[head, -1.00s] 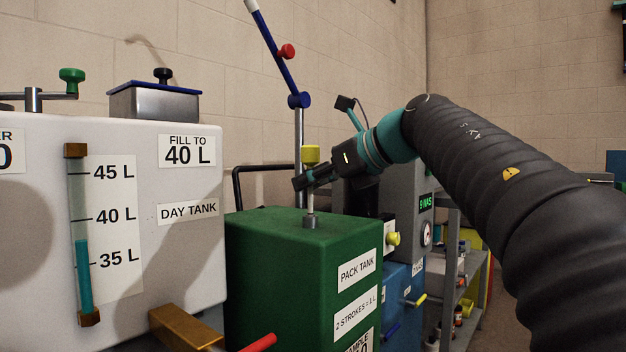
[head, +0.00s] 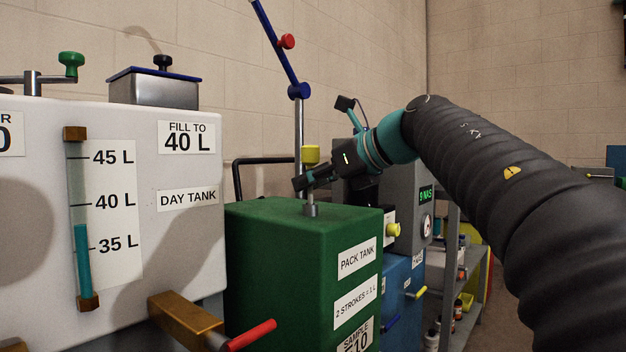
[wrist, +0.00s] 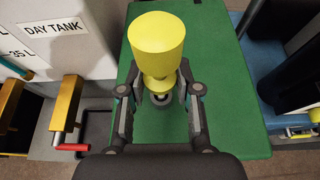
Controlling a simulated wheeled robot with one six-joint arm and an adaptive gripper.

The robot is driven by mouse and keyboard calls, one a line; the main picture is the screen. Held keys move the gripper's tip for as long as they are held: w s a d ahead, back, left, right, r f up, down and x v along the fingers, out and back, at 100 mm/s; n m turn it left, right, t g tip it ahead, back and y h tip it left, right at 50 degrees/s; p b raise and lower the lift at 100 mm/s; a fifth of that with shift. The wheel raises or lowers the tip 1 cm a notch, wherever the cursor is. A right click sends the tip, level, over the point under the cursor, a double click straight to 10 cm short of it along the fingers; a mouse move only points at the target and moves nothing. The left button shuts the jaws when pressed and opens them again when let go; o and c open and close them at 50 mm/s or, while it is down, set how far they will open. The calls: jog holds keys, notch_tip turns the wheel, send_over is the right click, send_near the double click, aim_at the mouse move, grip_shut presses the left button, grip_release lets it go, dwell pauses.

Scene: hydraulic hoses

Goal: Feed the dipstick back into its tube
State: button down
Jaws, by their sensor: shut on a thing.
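The dipstick has a yellow knob (head: 311,154) and a thin pale rod (head: 311,196). My gripper (head: 308,178) is shut on it just below the knob and holds it upright. The short grey tube (head: 311,210) stands on top of the green pack tank (head: 285,215). The rod runs down to the tube mouth and appears to enter it. The knob is still a short way above the tube. In the wrist view the knob (wrist: 157,45) hides most of the rod, and the tube mouth (wrist: 160,98) shows partly beneath it.
The white day tank (head: 185,225) stands to the left, with a brown bracket (head: 185,318) and red handle (head: 252,334) in front. A blue and steel lever post (head: 299,120) rises behind the pack tank. Grey and blue units (head: 400,285) stand to the right.

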aim_at(312, 201)
jog(key=shift+f+b, duration=0.45)
jog(key=shift+f, duration=1.4)
jog(key=c, duration=0.7)
grip_release()
jog(key=shift+d, duration=0.1)
jog(key=v, duration=1.2)
